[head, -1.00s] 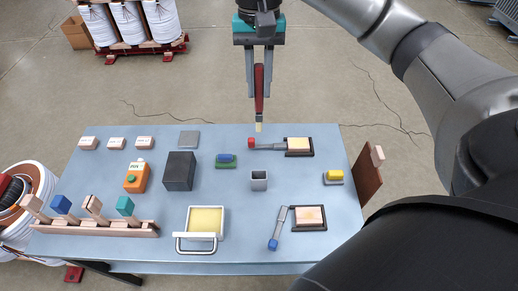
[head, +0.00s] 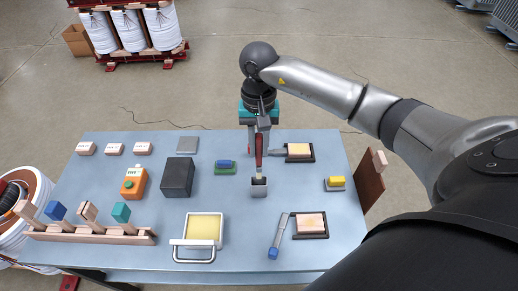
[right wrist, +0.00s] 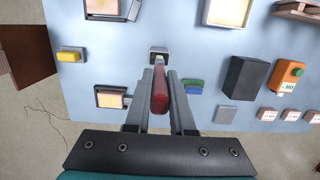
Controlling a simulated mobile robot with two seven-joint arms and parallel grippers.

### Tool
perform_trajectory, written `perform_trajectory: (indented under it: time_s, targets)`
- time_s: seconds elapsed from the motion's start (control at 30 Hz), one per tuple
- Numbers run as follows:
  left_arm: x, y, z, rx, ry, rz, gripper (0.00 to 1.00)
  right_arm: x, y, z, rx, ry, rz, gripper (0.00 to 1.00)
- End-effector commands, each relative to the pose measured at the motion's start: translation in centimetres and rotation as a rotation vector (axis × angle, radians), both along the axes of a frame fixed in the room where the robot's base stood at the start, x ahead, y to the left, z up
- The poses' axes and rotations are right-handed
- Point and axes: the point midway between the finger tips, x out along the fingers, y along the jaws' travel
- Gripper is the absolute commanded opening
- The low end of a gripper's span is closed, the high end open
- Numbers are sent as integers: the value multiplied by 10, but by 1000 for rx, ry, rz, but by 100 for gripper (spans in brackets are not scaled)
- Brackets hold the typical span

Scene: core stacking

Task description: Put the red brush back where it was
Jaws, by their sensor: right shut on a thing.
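My right gripper (head: 259,152) is shut on the red brush (head: 259,146) and holds it upright, its pale bristle end down. The small grey cup (head: 259,189) stands on the table directly below the brush. The bristle tip shows at the cup's mouth; I cannot tell whether it is inside or just above. In the right wrist view the brush (right wrist: 160,92) sits between the fingers, with the cup (right wrist: 158,54) just beyond its end. My left gripper is not in view.
A blue-and-green block (head: 225,168) lies left of the cup, near a dark grey box (head: 177,177). Two framed pads (head: 299,152) (head: 310,225) lie to the right, and a yellow block (head: 335,183) is near the right edge. A handled tray (head: 204,229) is in front.

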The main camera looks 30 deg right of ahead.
Motion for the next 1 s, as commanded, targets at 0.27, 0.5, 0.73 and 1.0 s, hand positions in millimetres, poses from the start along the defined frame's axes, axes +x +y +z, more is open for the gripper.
perform_trajectory:
  time_s: [0.27,0.5,0.73,1.0]
  targets:
    - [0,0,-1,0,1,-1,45,0,0,-13,0,-1,1,0]
    - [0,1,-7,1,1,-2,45,0,0,-18,-1,-2,0,0]
    - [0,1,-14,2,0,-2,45,0,0,-24,-1,-1,0,0]
    - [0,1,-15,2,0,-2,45,0,0,-24,-1,-1,0,30]
